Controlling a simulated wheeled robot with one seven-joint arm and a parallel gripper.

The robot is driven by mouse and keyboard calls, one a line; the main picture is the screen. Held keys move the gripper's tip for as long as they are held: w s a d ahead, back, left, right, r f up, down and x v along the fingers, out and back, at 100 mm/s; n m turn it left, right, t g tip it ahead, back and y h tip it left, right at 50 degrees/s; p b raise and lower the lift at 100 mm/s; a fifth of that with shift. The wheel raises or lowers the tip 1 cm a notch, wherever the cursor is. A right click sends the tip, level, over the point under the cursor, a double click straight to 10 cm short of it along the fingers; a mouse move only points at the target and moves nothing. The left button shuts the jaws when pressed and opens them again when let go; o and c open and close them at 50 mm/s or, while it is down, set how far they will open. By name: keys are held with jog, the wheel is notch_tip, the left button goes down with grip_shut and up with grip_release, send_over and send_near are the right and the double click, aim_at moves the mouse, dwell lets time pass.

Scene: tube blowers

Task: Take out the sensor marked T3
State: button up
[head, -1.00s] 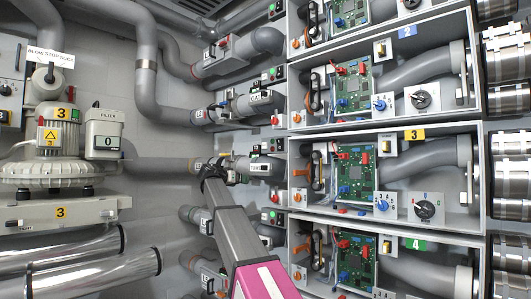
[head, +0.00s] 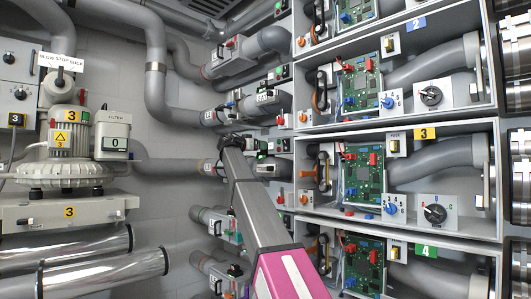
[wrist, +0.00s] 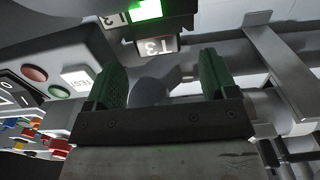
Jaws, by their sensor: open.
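My gripper's two green-padded fingers stand apart. A grey rounded part (wrist: 150,91) shows between them, but I cannot tell whether it is the T3 sensor. No contact with the pads is clear. In the head view my gripper (head: 236,141) is at the pipe units on the back wall, left of the open number 3 box (head: 400,133). The arm hides part of that unit, and the sensor cannot be made out there.
In the wrist view a panel with red and green buttons (wrist: 34,73) is close on the left, and a metal strip (wrist: 278,72) crosses at the right. In the head view a blower (head: 60,150) stands left. Grey pipes (head: 155,85) run along the wall.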

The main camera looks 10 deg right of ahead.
jog(key=x, duration=0.5)
jog(key=shift+w+d, duration=0.1)
jog(key=shift+d, duration=0.05)
jog(key=c, duration=1)
